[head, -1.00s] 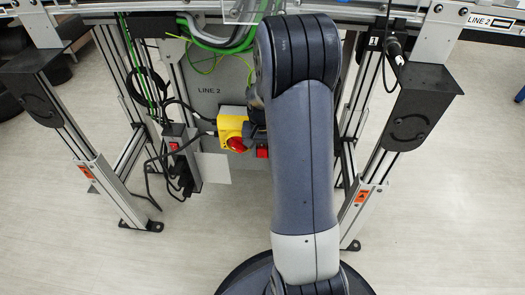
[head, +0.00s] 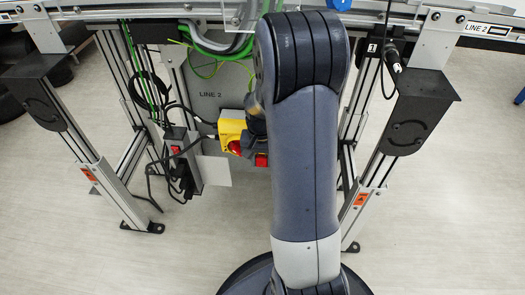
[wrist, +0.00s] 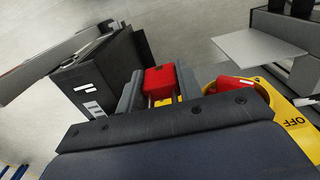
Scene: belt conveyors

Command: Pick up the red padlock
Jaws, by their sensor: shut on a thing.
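The red padlock (wrist: 160,82) is between the two fingers of my gripper (wrist: 160,84) in the wrist view. The gripper is shut on its body, and part of its pale shackle shows on the near side. In the head view the padlock (head: 262,160) shows just right of the yellow switch box (head: 230,128), with my arm hiding most of the gripper. The switch's red knob (wrist: 235,83) is beside the right finger in the wrist view. I cannot tell whether the shackle touches the switch.
The grey LINE 2 panel (head: 212,85) is behind the switch. A black power strip (head: 180,150) with cables stands left of it. Conveyor legs (head: 105,185) flank the panel on both sides. The pale floor in front is largely clear.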

